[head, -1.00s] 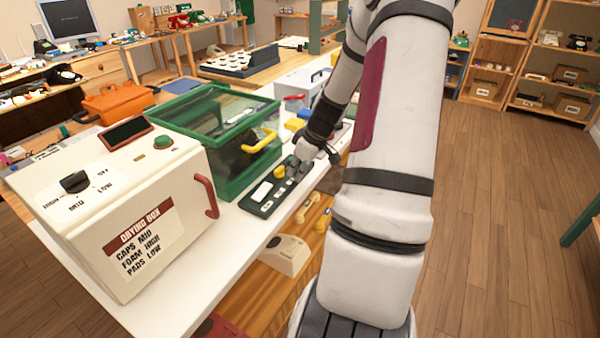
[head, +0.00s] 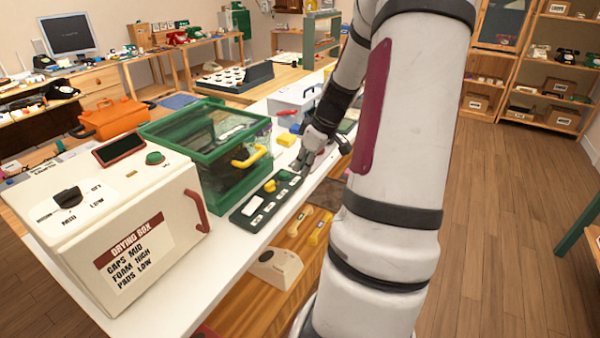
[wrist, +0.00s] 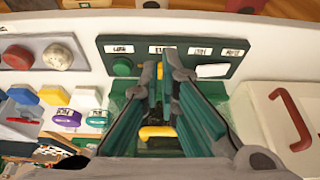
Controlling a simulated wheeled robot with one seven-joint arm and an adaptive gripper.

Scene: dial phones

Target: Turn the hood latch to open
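A dark green control panel (head: 243,216) lies on the white counter in front of the green clear-walled hood (head: 207,185) with its yellow handle (head: 252,157). In the head view it carries a yellow knob (head: 270,186), a green knob (head: 285,175) and a white plate (head: 254,203). The wrist view shows the panel (wrist: 190,67) with several labels and the green knob (wrist: 122,67). Which piece is the hood latch I cannot read. My gripper (wrist: 160,62) is slightly open over the panel, with a bit of yellow between its fingertips. Contact there cannot be told.
A cream drying box (head: 118,225) with a red handle stands at the near end of the counter. A white case (head: 295,100) and yellow blocks (head: 286,140) sit beyond the hood. Open floor (head: 510,210) lies to the right.

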